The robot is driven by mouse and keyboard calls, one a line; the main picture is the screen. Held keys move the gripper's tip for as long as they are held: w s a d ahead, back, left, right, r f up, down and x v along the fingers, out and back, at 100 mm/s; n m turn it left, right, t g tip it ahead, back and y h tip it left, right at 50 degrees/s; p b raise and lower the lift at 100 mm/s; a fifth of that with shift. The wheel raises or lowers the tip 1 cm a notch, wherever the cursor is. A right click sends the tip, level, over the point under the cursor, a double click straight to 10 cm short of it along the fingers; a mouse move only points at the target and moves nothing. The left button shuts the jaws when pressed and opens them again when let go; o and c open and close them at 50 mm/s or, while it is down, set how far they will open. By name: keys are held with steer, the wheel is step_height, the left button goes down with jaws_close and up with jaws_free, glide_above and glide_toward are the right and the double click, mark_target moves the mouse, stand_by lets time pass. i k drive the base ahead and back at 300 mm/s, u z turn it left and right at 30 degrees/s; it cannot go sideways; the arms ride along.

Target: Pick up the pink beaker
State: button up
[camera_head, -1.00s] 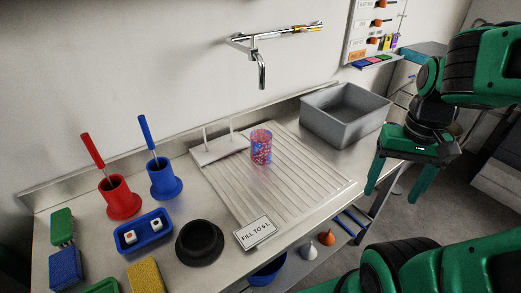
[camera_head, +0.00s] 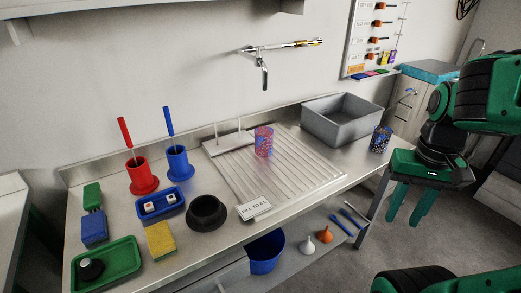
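The pink beaker (camera_head: 264,141), see-through with a pink and blue pattern, stands upright on the ribbed draining board (camera_head: 300,175) below the wall tap. My gripper (camera_head: 409,212) is at the right, past the right end of the bench and well apart from the beaker. Its two green fingers point down with a gap between them and nothing held.
A dark patterned beaker (camera_head: 380,139) stands right of the grey basin (camera_head: 342,118). A white rack with pegs (camera_head: 228,143) is close left of the pink beaker. Red (camera_head: 141,176) and blue (camera_head: 178,163) holders, a black ring (camera_head: 206,213) and a sign (camera_head: 254,208) stand left and in front.

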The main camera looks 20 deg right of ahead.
mark_target(264, 142)
steer(key=u, duration=1.95)
steer(key=k, duration=0.9)
steer(key=z, duration=1.9)
steer(key=i, duration=1)
